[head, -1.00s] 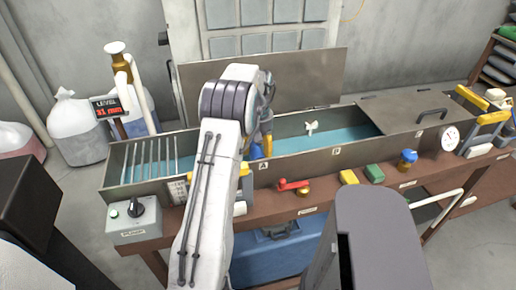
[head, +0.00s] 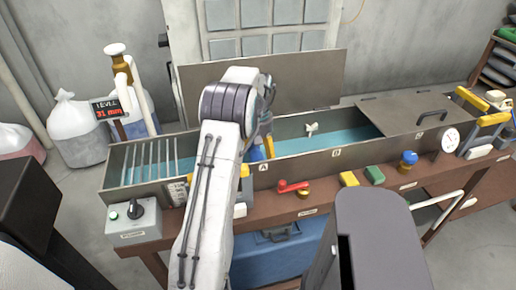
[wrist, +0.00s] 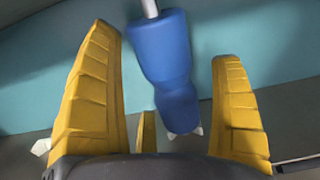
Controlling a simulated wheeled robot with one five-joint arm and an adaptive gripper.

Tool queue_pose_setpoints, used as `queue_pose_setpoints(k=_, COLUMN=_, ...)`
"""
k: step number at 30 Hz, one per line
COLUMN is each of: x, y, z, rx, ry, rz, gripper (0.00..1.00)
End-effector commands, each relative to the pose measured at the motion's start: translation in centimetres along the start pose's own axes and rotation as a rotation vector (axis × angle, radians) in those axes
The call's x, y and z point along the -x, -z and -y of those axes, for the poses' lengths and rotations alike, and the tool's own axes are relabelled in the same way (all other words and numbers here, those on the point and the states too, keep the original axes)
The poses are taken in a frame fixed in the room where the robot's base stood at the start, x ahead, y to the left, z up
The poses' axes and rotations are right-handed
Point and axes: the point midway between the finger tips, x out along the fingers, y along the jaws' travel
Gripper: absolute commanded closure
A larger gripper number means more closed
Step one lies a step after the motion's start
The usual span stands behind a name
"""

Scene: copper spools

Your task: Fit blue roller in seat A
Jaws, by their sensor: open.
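The blue roller (wrist: 170,65) shows in the wrist view between the two yellow fingers of my gripper (wrist: 162,45), with a gap on both sides. My gripper is open. A pale shaft sticks out of the roller's upper end, and small white tips show at its lower end. In the head view the roller (head: 257,153) is mostly hidden behind my arm, inside the trough beside label A (head: 263,168). Seat A itself is hidden by my arm, so I cannot tell whether the roller rests in it.
The long metal trough (head: 300,155) holds blue-green liquid, with a small white piece (head: 312,128) by label B. A lid (head: 408,112) covers its right end.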

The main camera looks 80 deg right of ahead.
Motion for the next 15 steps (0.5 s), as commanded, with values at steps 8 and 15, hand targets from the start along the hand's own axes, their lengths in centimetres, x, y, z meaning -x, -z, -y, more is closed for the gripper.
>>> queue_pose_setpoints(k=8, x=2.4, y=0.1, z=-0.1, rx=0.0, ry=-0.002, rz=-0.004, gripper=0.14)
queue_pose_setpoints(k=15, x=6.7, y=0.1, z=-0.1, rx=0.0, ry=-0.003, rz=-0.006, gripper=0.14)
